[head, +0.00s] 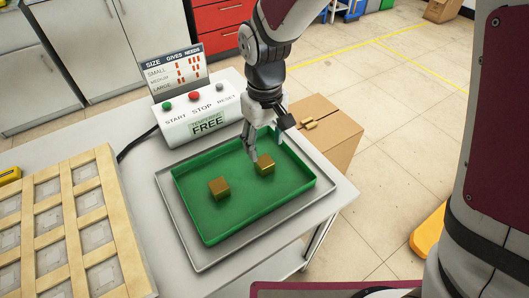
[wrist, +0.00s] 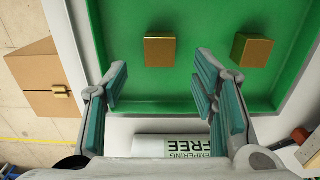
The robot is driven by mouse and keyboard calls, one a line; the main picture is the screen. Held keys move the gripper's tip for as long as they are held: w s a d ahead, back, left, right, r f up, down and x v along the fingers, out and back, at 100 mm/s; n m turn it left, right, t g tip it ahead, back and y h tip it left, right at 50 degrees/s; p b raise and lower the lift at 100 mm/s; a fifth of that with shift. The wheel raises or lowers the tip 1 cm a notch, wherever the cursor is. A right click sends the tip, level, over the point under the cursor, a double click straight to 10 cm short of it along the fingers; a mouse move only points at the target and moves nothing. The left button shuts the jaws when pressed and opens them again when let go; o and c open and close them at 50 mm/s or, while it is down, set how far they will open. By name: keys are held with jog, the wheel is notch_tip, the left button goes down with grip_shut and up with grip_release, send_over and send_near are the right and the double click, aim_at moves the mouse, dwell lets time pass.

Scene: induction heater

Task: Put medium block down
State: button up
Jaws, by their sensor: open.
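Two brass-coloured blocks sit apart on the floor of a green tray (head: 210,228). One block (head: 265,165) is at the tray's right, by my gripper (head: 264,150); the other block (head: 219,188) is left of it. They look alike in size, so I cannot tell which is the medium block. In the wrist view, my gripper (wrist: 162,88) is open and empty. The first block (wrist: 166,52) lies beyond the fingertips, in line with the gap between them. The second block (wrist: 252,50) is to the right, outside the fingers.
A control box (head: 197,112) with START, STOP and RESET buttons and a "FREE" display stands behind the tray. A sign (head: 176,70) is behind it. A wooden grid rack (head: 75,225) is at left. A cardboard box (head: 335,140) stands right of the table.

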aim_at(265, 161)
jog(key=s+d+r+m+t, duration=0.1)
jog(key=s+d+r+m, duration=0.1)
jog(key=s+d+r, duration=0.4)
jog(key=s+d+r+m, duration=0.1)
jog(key=s+d+r, duration=0.2)
jog(key=d+r, duration=0.55)
jog(key=s+d+r+m+t, duration=0.1)
jog(key=s+d, duration=0.4)
jog(key=s, duration=0.8)
jog(key=r+m, duration=0.1)
jog(key=m, duration=0.1)
jog(key=shift+s+d+r+m+t, duration=0.2)
jog(key=shift+s+d+m+t, duration=0.1)
jog(key=shift+d+m, duration=0.1)
jog(key=shift+w, duration=0.1)
